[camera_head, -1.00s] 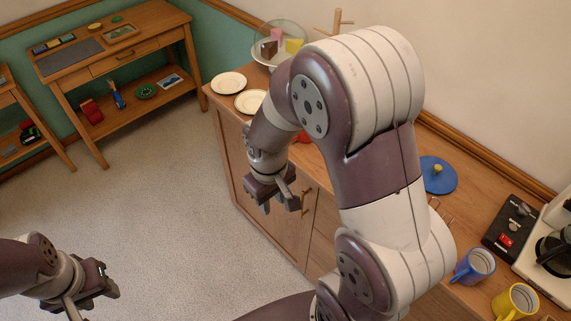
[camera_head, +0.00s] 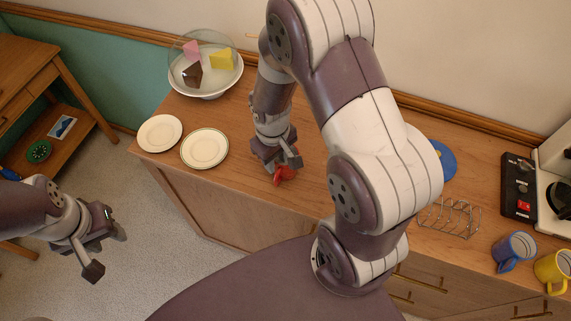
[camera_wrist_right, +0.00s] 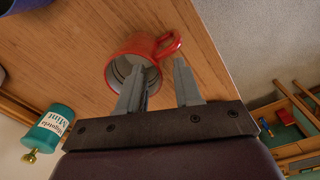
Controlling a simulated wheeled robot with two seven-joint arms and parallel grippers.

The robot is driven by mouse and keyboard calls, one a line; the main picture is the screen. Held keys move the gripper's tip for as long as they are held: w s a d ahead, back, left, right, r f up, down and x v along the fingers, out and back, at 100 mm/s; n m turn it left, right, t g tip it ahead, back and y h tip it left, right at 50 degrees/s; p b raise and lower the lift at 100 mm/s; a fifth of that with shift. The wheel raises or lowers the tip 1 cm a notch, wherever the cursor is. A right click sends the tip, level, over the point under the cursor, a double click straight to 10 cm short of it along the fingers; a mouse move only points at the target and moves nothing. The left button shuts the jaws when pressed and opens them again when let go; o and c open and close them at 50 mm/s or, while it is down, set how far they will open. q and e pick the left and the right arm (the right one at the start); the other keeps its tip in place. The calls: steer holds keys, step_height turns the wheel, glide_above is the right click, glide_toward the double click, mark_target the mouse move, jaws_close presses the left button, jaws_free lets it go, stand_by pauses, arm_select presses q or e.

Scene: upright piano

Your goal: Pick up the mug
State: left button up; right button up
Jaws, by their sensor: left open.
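A red mug (camera_head: 286,174) sits on the wooden counter, mostly hidden behind my right gripper (camera_head: 283,164). In the right wrist view the red mug (camera_wrist_right: 118,68) shows its open mouth, with its handle to the upper right. My right gripper (camera_wrist_right: 160,85) is open, its two fingers apart. One finger overlaps the mug's mouth and the other is beside the handle; I cannot tell whether they touch. A blue mug (camera_head: 514,251) and a yellow mug (camera_head: 553,271) stand at the counter's right. My left gripper (camera_head: 106,251) is open and empty over the floor.
Two plates (camera_head: 160,133) and a domed cake stand (camera_head: 206,90) are at the counter's left. A wire rack (camera_head: 449,219), a blue disc (camera_head: 446,160) and a coffee machine (camera_head: 553,190) are to the right. A green mint tin (camera_wrist_right: 48,130) shows in the right wrist view.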

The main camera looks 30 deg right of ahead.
mark_target(277, 168)
steer(key=f, duration=0.5)
steer(key=shift+w+d+f+p, duration=0.25)
steer(key=shift+w+f+p, duration=0.05)
steer(key=shift+f, duration=0.45)
jaws_close()
step_height(277, 168, up, 4)
steer(key=shift+w+r, duration=0.1)
steer(key=s+d+r, duration=0.6)
steer(key=s, duration=0.4)
steer(key=shift+d+r, duration=0.2)
steer(key=shift+r, duration=0.2)
